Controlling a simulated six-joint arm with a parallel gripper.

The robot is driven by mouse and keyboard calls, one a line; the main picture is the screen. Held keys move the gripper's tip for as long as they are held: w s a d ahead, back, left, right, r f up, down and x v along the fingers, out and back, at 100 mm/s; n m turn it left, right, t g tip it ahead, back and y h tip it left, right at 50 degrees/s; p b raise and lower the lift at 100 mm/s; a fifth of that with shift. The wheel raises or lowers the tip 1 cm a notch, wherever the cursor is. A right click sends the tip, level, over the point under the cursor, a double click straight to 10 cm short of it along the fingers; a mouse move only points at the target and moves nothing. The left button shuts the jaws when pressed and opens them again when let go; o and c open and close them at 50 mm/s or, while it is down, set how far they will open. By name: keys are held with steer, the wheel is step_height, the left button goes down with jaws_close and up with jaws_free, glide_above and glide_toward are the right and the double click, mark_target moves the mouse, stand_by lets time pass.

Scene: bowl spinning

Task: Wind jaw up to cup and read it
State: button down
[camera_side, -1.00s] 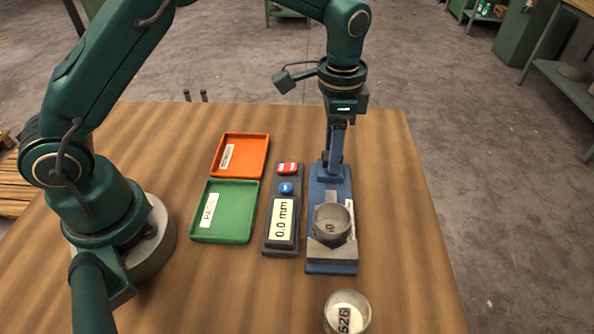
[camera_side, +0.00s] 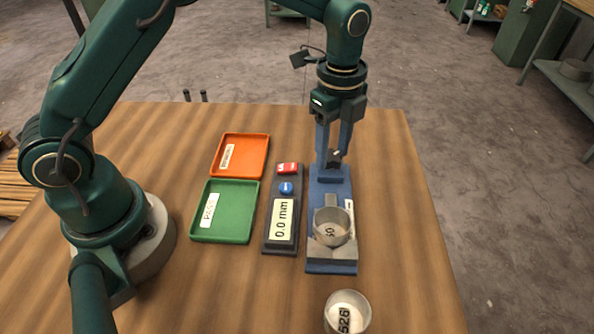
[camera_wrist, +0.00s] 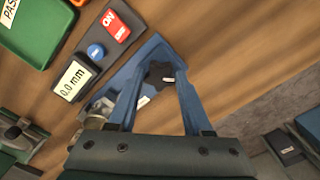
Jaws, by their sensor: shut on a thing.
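A blue measuring fixture (camera_side: 318,262) stands on the table, with a grey cup (camera_side: 331,228) resting in its grey block. Digits on the cup are only partly legible. A thin grey jaw piece (camera_side: 332,201) lies behind the cup; I cannot tell whether it touches. My gripper (camera_side: 330,158) points down at the fixture's far end, its fingers closed around a dark winding knob (camera_wrist: 157,74), which shows between them in the wrist view. The readout (camera_side: 284,220) beside the fixture shows 0.0 mm; it also shows in the wrist view (camera_wrist: 73,80).
A red button (camera_side: 288,168) and a blue button (camera_side: 286,188) sit behind the readout. A green tray (camera_side: 225,239) marked PASS and an orange tray (camera_side: 240,176) stand to the left. Another cup (camera_side: 347,312), marked 526, stands in front of the fixture.

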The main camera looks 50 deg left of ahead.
mark_target(332, 155)
steer(key=shift+m, duration=1.2)
stand_by(0.4)
steer(key=shift+c, duration=1.6)
jaws_free()
steer(key=shift+r, duration=2.55)
